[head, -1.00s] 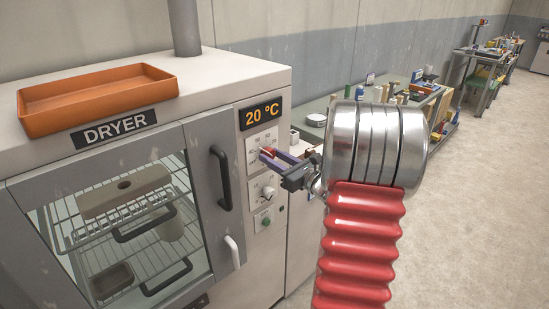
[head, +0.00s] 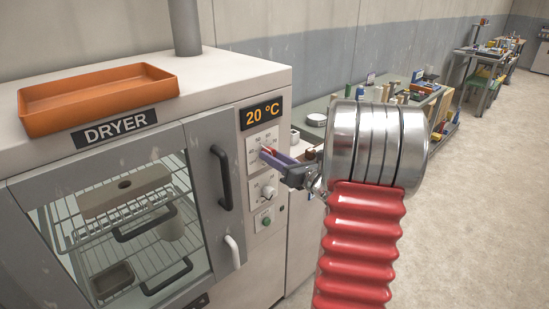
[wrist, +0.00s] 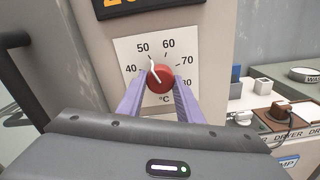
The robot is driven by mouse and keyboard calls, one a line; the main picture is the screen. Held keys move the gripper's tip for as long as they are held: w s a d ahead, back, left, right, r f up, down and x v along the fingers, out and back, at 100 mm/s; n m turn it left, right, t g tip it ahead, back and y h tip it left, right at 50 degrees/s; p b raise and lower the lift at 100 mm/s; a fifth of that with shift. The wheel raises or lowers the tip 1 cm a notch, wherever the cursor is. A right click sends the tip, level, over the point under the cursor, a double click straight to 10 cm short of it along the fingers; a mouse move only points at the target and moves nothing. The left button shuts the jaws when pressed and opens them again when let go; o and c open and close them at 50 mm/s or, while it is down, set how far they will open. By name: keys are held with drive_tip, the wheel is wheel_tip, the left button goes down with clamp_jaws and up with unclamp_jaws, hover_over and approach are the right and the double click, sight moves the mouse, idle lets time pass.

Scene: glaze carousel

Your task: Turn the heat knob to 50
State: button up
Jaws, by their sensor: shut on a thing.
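The heat knob is a red round knob (wrist: 160,80) with a white pointer, on a white dial plate (wrist: 127,46) marked from 40 upward in °C. In the wrist view the pointer aims up and slightly left, at about the 50 mark. My gripper (wrist: 160,88) is shut on the knob, one purple finger on each side. The head view shows my gripper (head: 268,153) at the dial on the dryer front, with the knob mostly hidden by the fingers. The display (head: 261,114) above it reads 20 °C.
Below the dial are a smaller white knob (head: 267,191) and a green button (head: 266,221). The dryer's glass door (head: 130,230) is shut, with a dark handle (head: 222,178) left of the dial. An orange tray (head: 98,98) lies on top. A bench stands to the right.

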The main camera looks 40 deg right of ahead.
drive_tip(key=o, duration=1)
drive_tip(key=shift+o, duration=0.2)
drive_tip(key=shift+s, duration=0.1)
drive_tip(key=s, duration=1.3)
drive_tip(key=shift+s+d, duration=0.25)
drive_tip(key=shift+s, duration=0.05)
